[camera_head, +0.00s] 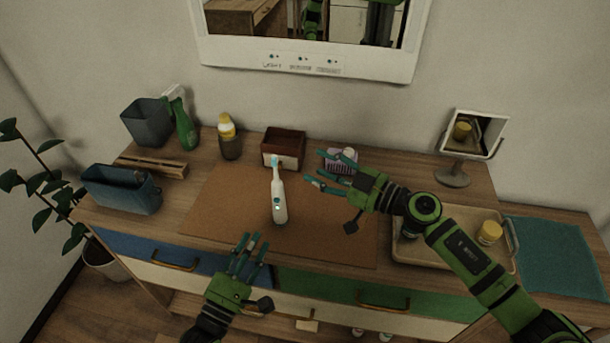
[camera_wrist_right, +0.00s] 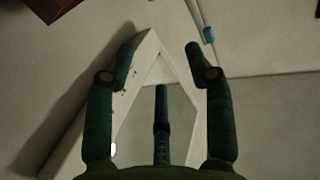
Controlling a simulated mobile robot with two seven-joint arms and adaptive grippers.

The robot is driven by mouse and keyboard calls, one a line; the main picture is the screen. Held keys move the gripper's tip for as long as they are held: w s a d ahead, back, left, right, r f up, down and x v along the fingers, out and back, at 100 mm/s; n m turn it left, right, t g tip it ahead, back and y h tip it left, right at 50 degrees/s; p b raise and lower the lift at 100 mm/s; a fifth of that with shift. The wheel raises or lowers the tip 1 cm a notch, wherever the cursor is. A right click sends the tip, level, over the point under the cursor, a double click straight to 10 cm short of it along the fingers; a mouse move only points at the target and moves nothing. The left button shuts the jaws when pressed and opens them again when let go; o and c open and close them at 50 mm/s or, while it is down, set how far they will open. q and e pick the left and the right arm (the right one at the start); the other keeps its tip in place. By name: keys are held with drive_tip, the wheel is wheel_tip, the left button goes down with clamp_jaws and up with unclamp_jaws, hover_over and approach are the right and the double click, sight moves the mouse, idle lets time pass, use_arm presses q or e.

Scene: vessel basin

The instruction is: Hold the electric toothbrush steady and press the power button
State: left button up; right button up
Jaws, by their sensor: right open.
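The white electric toothbrush (camera_head: 279,202) stands upright on the brown mat in the head view, with a pale blue brush head. A small teal power button shows on its lower front. My right gripper (camera_head: 314,168) is open and empty, to the right of the toothbrush and apart from it, its fingers pointing left. My left gripper (camera_head: 254,240) is near the front edge of the counter, below and left of the toothbrush, its fingers apart with nothing between them.
The brown mat (camera_head: 220,205) has bare room left of the toothbrush. Behind are a brown box (camera_head: 283,150), a yellow-capped bottle (camera_head: 229,140) and a purple holder (camera_head: 341,163). A tray (camera_head: 405,253) lies under my right arm. A blue-grey bin (camera_head: 122,190) stands left.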

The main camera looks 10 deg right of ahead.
sight(276, 164)
drive_tip(key=shift+g+y, duration=0.3)
drive_tip(key=shift+y, duration=0.2)
drive_tip(key=a, duration=0.3)
drive_tip(key=w+a, duration=0.1)
drive_tip(key=a, duration=0.2)
drive_tip(key=a+r, duration=0.1)
drive_tip(key=a, duration=0.3)
drive_tip(key=shift+w, duration=0.4)
clamp_jaws()
use_arm(q)
clamp_jaws()
